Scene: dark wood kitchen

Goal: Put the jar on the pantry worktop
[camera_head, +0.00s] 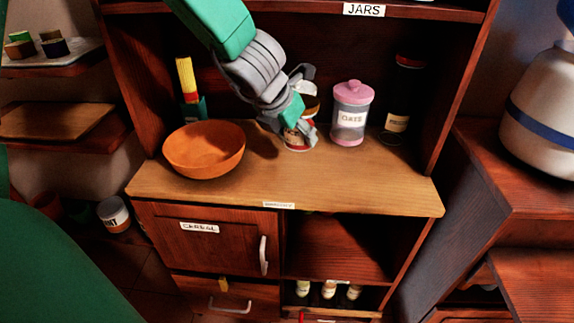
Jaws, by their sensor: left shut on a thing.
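My left gripper (299,117) reaches down from the top over the wooden worktop (330,184). It is shut on a small jar (295,145) with a pale and reddish body, largely hidden behind the fingers. The jar's base is at or just above the worktop; I cannot tell if it touches. A clear jar with a pink lid, labelled OATS (350,118), stands just right of it. A dark jar with a pale label (397,122) stands further right, by the cabinet wall. My right gripper is not in view.
An orange bowl (203,149) stands on the worktop's left, with a yellow-topped item (187,77) behind it. A shelf labelled JARS (364,9) overhangs the back. The front strip of worktop is clear. A large white-and-blue vessel (543,105) stands at right.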

